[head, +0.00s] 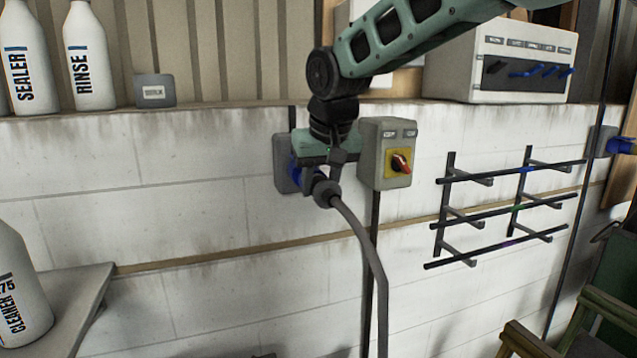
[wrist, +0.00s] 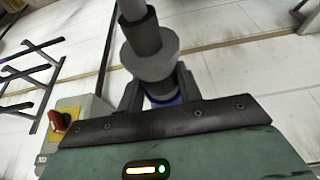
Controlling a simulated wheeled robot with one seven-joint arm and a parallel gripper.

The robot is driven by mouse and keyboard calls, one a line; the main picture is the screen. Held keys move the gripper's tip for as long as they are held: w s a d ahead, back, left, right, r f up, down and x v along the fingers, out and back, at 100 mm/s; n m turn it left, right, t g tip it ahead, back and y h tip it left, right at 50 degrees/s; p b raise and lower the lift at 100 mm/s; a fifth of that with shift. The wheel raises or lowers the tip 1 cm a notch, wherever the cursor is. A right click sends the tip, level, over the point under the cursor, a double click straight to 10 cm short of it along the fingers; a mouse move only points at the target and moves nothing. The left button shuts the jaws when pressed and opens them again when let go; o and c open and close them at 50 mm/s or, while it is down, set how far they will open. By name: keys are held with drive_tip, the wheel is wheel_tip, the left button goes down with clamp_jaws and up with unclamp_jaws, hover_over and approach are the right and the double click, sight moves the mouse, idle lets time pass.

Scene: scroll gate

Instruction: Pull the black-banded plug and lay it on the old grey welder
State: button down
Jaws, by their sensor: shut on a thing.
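My gripper (head: 326,170) is shut on a dark grey plug (head: 326,192) in front of a blue wall socket (head: 296,174). A grey cable runs from the plug down out of view. In the wrist view the plug (wrist: 150,52) with its wide round collar sits between my two fingers (wrist: 160,88), and a bit of blue (wrist: 165,101) shows behind it. I cannot tell whether the plug is fully in the socket. A black band cannot be made out clearly. No thing can be told for sure as the old grey welder.
A switch box (head: 386,152) with a red knob is just right of my gripper. A black wall rack (head: 505,208) is farther right. Bottles (head: 90,60) and a grey box with blue levers (head: 515,62) stand on the ledge above. Another blue plug or socket (head: 620,146) is at far right.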

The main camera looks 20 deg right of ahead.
drive_tip(key=shift+s+b, duration=0.3)
drive_tip(key=shift+s, duration=0.5)
